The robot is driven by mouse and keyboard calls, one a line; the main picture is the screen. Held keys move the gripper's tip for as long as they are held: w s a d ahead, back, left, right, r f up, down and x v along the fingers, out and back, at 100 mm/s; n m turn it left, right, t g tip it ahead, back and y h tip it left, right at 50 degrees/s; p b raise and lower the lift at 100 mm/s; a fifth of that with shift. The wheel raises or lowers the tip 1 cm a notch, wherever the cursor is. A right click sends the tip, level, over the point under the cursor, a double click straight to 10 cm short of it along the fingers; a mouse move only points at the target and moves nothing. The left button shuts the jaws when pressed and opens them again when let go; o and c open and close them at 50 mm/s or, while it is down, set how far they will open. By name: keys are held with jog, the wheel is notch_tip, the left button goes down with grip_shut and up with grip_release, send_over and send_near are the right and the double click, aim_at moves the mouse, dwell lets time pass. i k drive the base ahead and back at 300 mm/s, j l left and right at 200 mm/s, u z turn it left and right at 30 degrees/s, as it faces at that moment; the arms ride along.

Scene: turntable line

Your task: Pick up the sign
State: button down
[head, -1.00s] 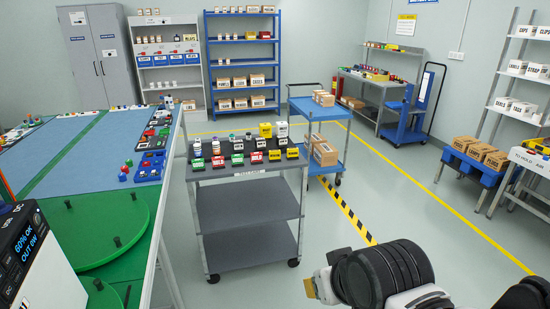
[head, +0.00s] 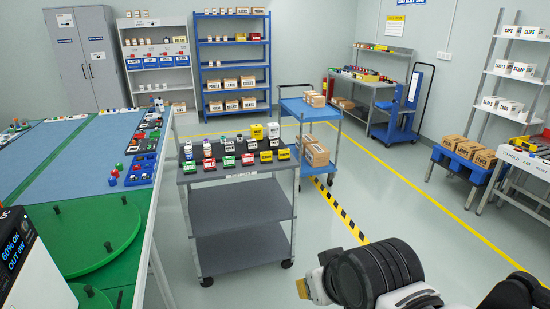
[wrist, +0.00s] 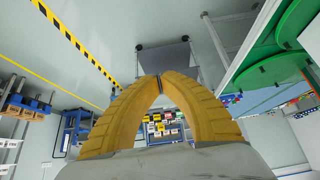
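Several small red, green, yellow and black labelled blocks (head: 248,158), possibly small signs, stand in a row at the front of the grey cart's top shelf (head: 215,178). I cannot tell which one is the sign. Coloured items (wrist: 157,127) show beyond, through the gap behind the tips.
A green turntable (head: 80,230) and blue-topped bench (head: 75,145) are at the left. A blue trolley (head: 318,112) with cartons stands behind the cart. Racks with boxes (head: 483,150) are at the right. The floor (head: 430,215) between cart and right racks is clear.

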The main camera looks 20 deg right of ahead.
aim_at(229, 163)
jog(key=i+j, duration=0.15)
jog(key=i, duration=0.7)
jog(key=i+j, duration=0.1)
jog(key=i, duration=0.8)
